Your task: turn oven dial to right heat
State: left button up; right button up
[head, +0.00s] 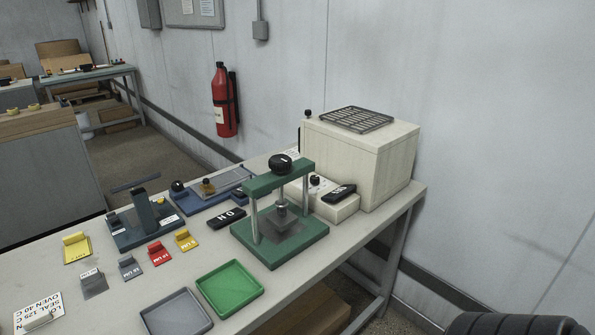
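The oven appears to be the cream box (385,165) at the right end of the table, with a dark wire grille (357,119) on its top. A lower cream block (335,208) sits against its front. A small black knob (315,180), possibly the dial, is on this block beside a white marking; its setting is too small to read. A black labelled piece (339,194) lies to its right. A white card (38,314) at the lower left carries partly cut-off text, including "SEAL 125" and "OVEN 40". Neither gripper is in view.
A green press (280,243) stands in front of the oven. A green tray (230,288), a grey tray (176,315), several coloured labelled blocks and a dark blue device (147,222) occupy the table (120,312). A black "HO"-marked piece (227,218) lies left of the press.

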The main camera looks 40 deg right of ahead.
aim_at(314, 180)
jog(key=l+u, duration=0.2)
jog(key=l, duration=0.25)
jog(key=k+l+u, duration=0.25)
jog(key=l, duration=0.2)
jog(key=k+l+u, duration=0.1)
jog(key=l, duration=0.35)
jog(key=k+l+u, duration=0.1)
jog(key=l, duration=0.35)
